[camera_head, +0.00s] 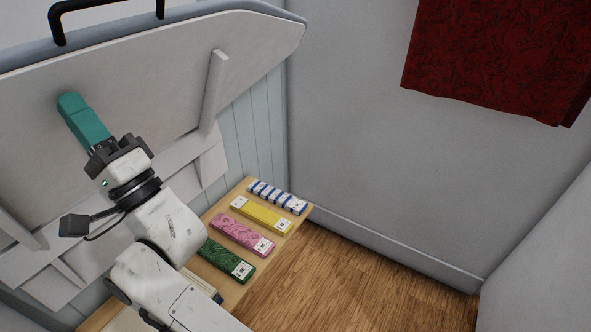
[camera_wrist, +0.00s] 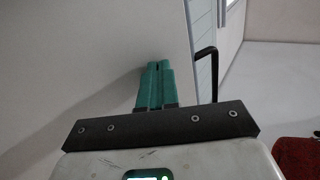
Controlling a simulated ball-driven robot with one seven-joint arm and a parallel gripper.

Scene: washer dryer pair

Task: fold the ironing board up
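The ironing board (camera_head: 120,75) is a large pale panel with a grey-blue rim, standing steeply tilted up against the panelled wall at the left of the head view. Its flat face with white braces (camera_head: 214,90) is towards me. A black handle (camera_head: 110,12) is on its upper edge; a black bar, likely this handle, shows in the wrist view (camera_wrist: 206,72). My gripper (camera_head: 70,102) has teal fingers, side by side and closed, with nothing visible between them. The fingertips (camera_wrist: 158,68) are at or very near the board's face; I cannot tell whether they touch.
A dark red cloth (camera_head: 500,55) hangs on the grey wall at right. The wood floor (camera_head: 360,290) there is clear.

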